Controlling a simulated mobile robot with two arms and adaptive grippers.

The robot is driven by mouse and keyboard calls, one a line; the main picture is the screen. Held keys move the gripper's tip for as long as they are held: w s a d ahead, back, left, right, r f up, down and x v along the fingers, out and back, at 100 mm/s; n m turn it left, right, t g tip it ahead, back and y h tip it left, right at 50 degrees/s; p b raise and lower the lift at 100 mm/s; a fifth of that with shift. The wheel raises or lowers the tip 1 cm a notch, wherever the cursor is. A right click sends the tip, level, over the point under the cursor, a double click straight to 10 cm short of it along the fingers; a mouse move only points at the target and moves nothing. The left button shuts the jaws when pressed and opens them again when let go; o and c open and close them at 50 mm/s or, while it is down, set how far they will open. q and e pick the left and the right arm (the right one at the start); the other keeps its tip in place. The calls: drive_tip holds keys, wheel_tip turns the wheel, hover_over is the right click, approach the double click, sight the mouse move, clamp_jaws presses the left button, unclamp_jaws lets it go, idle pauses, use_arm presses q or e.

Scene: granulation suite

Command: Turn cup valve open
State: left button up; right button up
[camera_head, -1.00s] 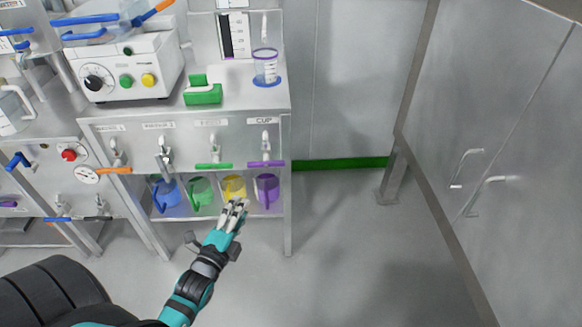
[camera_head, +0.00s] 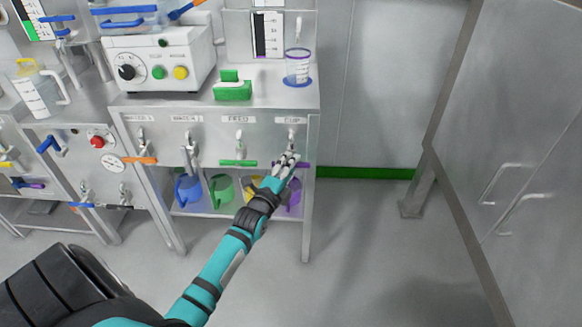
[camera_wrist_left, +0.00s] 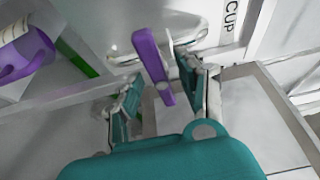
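The cup valve has a purple lever handle (camera_head: 302,165) under the CUP label on the panel, set crosswise at the right end. In the left wrist view the purple handle (camera_wrist_left: 152,66) reaches in between the fingers of my left gripper (camera_wrist_left: 160,95), which stand apart on either side of it. In the head view my left gripper (camera_head: 288,160) is at the valve and covers part of the handle. The valve's metal spout (camera_head: 292,136) shows above the gripper. I cannot tell whether a finger touches the handle. My right gripper is not in view.
Blue (camera_head: 188,190), green, yellow and purple jugs stand on the shelf below. A measuring cup (camera_head: 298,68) stands on the counter above. Open floor lies right of the bench.

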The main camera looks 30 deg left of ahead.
use_arm(q)
drive_tip(key=shift+w, duration=0.5)
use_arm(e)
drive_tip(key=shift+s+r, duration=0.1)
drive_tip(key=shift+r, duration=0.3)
use_arm(q)
clamp_jaws()
